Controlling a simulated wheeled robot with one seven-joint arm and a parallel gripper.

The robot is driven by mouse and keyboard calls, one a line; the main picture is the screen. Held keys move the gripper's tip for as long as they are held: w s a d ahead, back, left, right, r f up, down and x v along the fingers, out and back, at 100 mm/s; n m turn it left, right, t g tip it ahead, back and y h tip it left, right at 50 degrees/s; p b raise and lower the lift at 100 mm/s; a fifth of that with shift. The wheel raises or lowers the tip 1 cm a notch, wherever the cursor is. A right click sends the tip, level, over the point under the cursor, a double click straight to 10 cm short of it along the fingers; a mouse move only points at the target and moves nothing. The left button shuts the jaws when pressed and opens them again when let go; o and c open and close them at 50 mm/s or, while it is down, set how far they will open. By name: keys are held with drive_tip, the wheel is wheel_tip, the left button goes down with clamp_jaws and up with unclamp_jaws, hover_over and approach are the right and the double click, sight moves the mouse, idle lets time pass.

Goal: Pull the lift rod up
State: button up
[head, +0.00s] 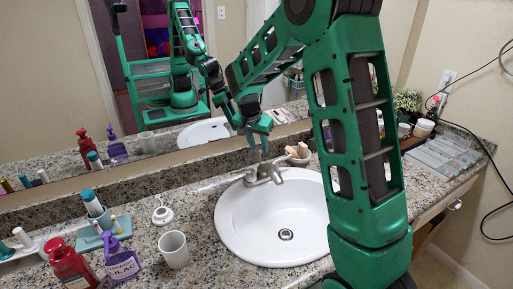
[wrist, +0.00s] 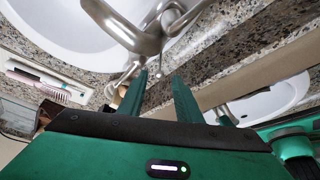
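The silver faucet (head: 268,174) stands at the back rim of the white sink (head: 245,220), and its curved metal body (wrist: 150,32) fills the top of the wrist view. The thin lift rod (wrist: 160,68) shows beside the faucet body in the wrist view, with a small pale tip. My gripper (head: 258,146) points down above the back of the faucet. In the wrist view my gripper (wrist: 160,76) has its two green fingers apart. The rod's tip appears in the gap between the fingertips; I see no contact. In the head view the rod is hard to make out under the fingers.
A white cup (head: 173,250), a red pump bottle (head: 70,265) and a purple lilac bottle (head: 122,262) stand left of the sink. A mirror (head: 50,120) rises close behind the faucet. A clear organizer (head: 445,155) lies at the right end of the counter.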

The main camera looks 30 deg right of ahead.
drive_tip(key=v, duration=1)
drive_tip(key=shift+r, duration=0.35)
drive_tip(key=s+d+n+g+y, duration=0.1)
drive_tip(key=s+d, duration=0.2)
drive_tip(key=s, duration=0.8)
drive_tip(key=s+d+n+g+y, duration=0.1)
drive_tip(key=s+d, duration=0.3)
drive_tip(key=s, duration=0.6)
drive_tip(key=s+a+f+n+y, duration=0.1)
drive_tip(key=s+f, duration=0.1)
drive_tip(key=s, duration=0.7)
drive_tip(key=s+a+f+n+y, duration=0.1)
drive_tip(key=s+a+f, duration=0.1)
drive_tip(key=s, duration=0.7)
drive_tip(key=shift+s+g, duration=0.25)
drive_tip(key=shift+g, duration=0.15)
drive_tip(key=shift+a, duration=0.1)
